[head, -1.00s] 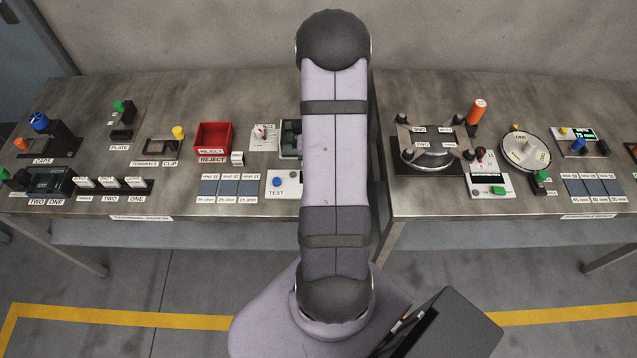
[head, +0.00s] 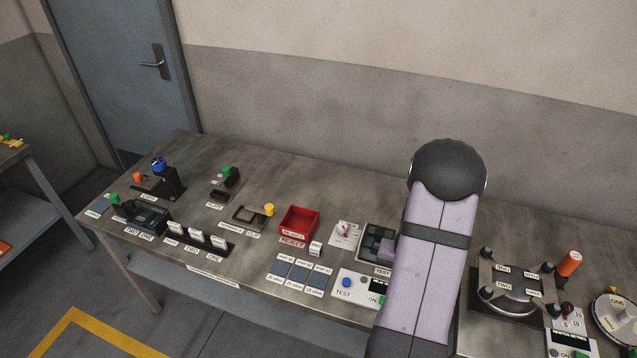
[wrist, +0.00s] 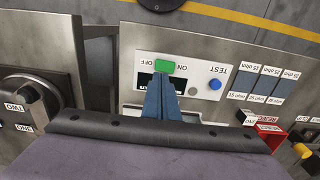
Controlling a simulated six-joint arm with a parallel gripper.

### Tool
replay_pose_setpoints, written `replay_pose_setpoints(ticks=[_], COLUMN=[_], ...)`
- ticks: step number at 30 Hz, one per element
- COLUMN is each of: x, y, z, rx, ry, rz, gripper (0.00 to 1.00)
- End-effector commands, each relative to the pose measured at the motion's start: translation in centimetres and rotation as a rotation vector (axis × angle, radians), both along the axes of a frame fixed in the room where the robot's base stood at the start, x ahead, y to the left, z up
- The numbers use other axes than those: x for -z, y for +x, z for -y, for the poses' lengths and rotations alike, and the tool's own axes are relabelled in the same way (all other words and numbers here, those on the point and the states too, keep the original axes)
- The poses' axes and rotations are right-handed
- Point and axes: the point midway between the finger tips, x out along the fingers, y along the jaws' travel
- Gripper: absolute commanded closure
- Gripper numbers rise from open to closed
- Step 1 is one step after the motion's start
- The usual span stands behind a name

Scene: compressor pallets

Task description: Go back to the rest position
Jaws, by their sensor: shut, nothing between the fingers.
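My gripper (wrist: 160,82) shows in the wrist view with its two blue-grey fingers together and nothing between them. The fingertips appear over the white TEST panel (wrist: 200,110), just below its green ON/OFF switch (wrist: 171,65) in the picture. I cannot tell how high above the panel they are. The fingers partly cover the panel's dark display. A blue button (wrist: 214,84) is to their right. In the head view my arm covers part of the TEST panel (head: 344,292), and my gripper is hidden.
A red REJECT bin (head: 299,222) and three blue-grey ohm pads (head: 301,274) lie left of my arm. A round fixture with posts (head: 509,294) stands to its right. Several small stations line the bench (head: 190,240) further left. A door (head: 130,70) is behind.

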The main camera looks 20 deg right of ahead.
Motion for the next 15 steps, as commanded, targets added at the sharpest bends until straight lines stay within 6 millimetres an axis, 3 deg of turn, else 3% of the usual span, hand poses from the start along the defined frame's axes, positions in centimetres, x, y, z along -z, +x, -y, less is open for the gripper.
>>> replay_pose_setpoints(ticks=[5,11,15], x=[0.2,0.8,-1.1], y=[-1.7,-6.2,-9.5], z=[-1.6,-6.0,-9.7], rx=[-0.009,-0.015,-0.035], ry=[0.056,0.165,0.226], rz=[-0.057,-0.168,-0.233], gripper=[1.00,1.00,1.00])
